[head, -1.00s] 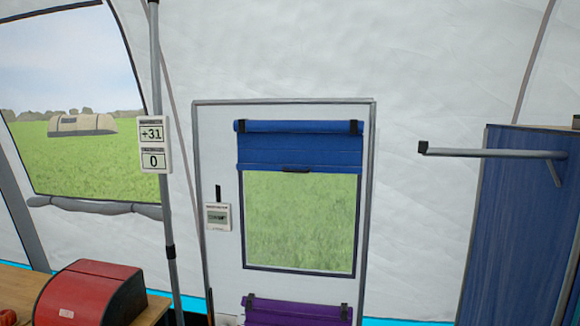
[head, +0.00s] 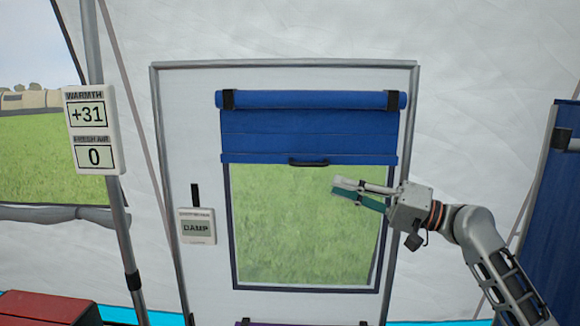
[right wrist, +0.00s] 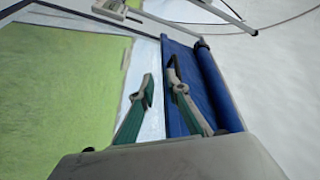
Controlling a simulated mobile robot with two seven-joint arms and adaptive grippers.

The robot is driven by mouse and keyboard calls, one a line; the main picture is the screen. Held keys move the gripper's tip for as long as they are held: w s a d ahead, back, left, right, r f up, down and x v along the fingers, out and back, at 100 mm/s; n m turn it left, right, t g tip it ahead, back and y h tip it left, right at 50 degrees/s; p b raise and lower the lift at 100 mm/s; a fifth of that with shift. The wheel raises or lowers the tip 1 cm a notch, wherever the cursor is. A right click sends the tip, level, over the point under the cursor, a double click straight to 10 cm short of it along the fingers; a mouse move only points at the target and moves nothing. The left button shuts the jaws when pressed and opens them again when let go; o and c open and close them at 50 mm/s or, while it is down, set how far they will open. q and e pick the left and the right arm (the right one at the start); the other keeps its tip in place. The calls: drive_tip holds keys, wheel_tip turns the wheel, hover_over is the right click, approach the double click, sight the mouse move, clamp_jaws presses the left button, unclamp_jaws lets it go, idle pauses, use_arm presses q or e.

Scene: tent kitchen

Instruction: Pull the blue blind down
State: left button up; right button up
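The blue blind (head: 310,125) hangs from a roller at the top of the door's window and covers only its upper part. A dark handle (head: 310,162) is on its bottom edge. My right gripper (head: 345,189) is in front of the window, below and to the right of the handle, pointing left. In the right wrist view my fingertips (right wrist: 161,80) are apart with nothing seen between them. The blue blind (right wrist: 222,90) shows beyond them there, with a dark piece, perhaps the handle, near the right fingertip. My left gripper is not in view.
A grey-framed white door panel (head: 400,120) surrounds the window. A damp meter (head: 196,226) hangs at its left, and a warmth and fresh-air display (head: 94,130) is on a pole. A purple blind edge shows at the bottom. A blue panel with a grey bar stands right.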

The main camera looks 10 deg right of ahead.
sight(312, 164)
drive_tip(key=r, duration=0.2)
drive_tip(key=r+y, duration=0.1)
drive_tip(key=shift+w+a+r+n+g, duration=0.15)
drive_tip(key=shift+a+r+n+g, duration=0.15)
drive_tip(key=shift+a, duration=0.1)
drive_tip(key=p+x, duration=0.1)
drive_tip(key=x, duration=0.4)
drive_tip(key=shift+w+a+r+p, duration=0.1)
drive_tip(key=shift+w+a+p, duration=0.05)
drive_tip(key=shift+a+p, duration=0.2)
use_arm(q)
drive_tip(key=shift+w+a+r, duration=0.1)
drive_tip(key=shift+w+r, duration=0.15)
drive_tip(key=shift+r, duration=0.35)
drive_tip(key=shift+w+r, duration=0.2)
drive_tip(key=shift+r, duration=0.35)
use_arm(e)
drive_tip(key=shift+w+a, duration=0.3)
drive_tip(key=shift+a, duration=0.1)
clamp_jaws()
